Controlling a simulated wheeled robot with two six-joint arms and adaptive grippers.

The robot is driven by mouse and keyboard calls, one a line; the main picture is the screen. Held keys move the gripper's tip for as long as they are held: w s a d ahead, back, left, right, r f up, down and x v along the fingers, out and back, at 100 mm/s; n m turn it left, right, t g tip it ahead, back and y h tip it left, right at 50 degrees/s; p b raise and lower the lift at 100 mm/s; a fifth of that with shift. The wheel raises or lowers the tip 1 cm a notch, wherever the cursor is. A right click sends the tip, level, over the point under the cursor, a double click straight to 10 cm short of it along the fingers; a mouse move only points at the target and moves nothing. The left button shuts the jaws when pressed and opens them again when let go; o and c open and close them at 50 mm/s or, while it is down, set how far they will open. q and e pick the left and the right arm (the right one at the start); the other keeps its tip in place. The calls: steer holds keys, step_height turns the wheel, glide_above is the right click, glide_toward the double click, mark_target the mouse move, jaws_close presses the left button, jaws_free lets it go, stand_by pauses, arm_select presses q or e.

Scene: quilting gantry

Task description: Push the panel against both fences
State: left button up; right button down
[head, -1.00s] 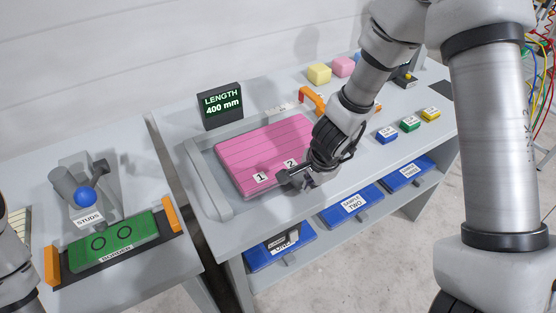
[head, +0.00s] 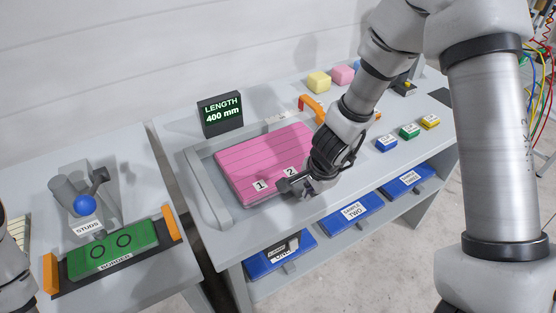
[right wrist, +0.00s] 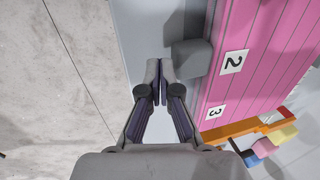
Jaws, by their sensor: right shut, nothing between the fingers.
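The pink panel (head: 262,158) lies flat on the grey bench, with number labels along its near edge. A grey fence (head: 208,188) runs along its left side, and another grey fence (head: 238,133) runs behind it. A narrow strip of bench shows between the panel and the left fence; the gap at the back fence is hard to judge. My right gripper (head: 288,186) is shut and empty at the panel's near edge. In the right wrist view, its fingertips (right wrist: 160,72) are beside a grey block (right wrist: 190,57) at the panel's edge; I cannot tell if they touch it. My left gripper is out of view.
A length display (head: 221,114) stands behind the back fence. An orange handle (head: 312,106), colored blocks (head: 319,82) and small labelled buttons (head: 386,144) are to the right. Blue bins (head: 350,213) sit below the bench front. A green border piece (head: 112,247) lies on the left table.

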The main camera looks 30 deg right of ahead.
mark_target(300, 185)
steer(key=shift+w, duration=0.15)
steer(key=shift+w+a+r+p, duration=0.15)
steer(key=shift+w+p, duration=1.9)
steer(key=shift+p, duration=0.05)
steer(key=shift+s+f+b, duration=0.2)
steer(key=shift+b, duration=0.2)
steer(key=shift+s+b, duration=0.45)
steer(key=shift+s, duration=0.1)
stand_by(0.5)
steer(key=w+p+v, duration=0.2)
steer(key=p+v, duration=0.6)
steer(key=p, duration=0.1)
steer(key=shift+r, duration=0.65)
